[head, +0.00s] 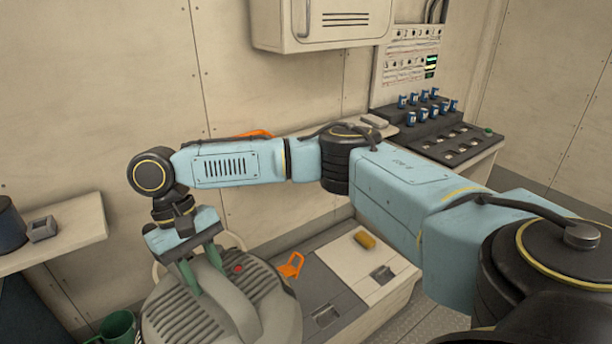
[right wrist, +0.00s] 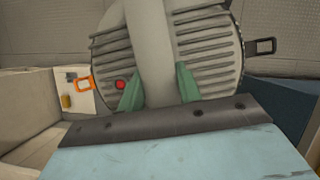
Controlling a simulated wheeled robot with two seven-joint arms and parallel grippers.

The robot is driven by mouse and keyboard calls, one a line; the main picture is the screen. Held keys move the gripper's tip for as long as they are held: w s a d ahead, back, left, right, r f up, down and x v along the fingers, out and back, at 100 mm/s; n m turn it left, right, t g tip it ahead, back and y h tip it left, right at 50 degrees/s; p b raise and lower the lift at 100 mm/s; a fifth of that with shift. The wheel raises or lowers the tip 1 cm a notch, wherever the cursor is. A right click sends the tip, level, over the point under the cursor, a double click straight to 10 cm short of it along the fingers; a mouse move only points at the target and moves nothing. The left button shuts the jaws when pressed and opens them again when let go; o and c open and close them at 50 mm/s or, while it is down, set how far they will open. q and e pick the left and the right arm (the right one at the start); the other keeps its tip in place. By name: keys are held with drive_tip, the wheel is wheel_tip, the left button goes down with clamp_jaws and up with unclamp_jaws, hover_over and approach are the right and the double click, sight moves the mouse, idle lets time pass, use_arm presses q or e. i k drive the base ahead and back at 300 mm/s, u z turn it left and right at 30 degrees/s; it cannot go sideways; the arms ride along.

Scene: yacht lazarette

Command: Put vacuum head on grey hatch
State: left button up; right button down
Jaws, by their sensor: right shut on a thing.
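The vacuum head (head: 265,290) is a round grey ribbed lid with a thick arched handle, a red button and an orange clip (head: 290,265) at its rim. My right gripper (head: 202,272) is shut on the handle, with green fingers on both sides of it. The right wrist view also shows the vacuum head (right wrist: 208,50) between the fingers. The grey hatch (head: 318,292) is a flat panel with a dark latch in the bench top, just right of the vacuum head, which hides part of it. I cannot tell whether the vacuum head rests on anything. My left gripper is out of view.
A cream panel (head: 345,272) with a yellow block (head: 364,240) adjoins the hatch on the right. A green mug (head: 118,326) stands at lower left. A shelf (head: 75,232) juts out at left. A rack with blue-topped items (head: 425,115) stands at back right.

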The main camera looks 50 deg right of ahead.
sight(326, 280)
drive_tip(key=k, duration=0.8)
drive_tip(key=z, duration=2.15)
drive_tip(key=i, duration=1.65)
drive_tip(key=u, duration=2.25)
drive_tip(key=i, duration=0.25)
drive_tip(key=u, duration=0.05)
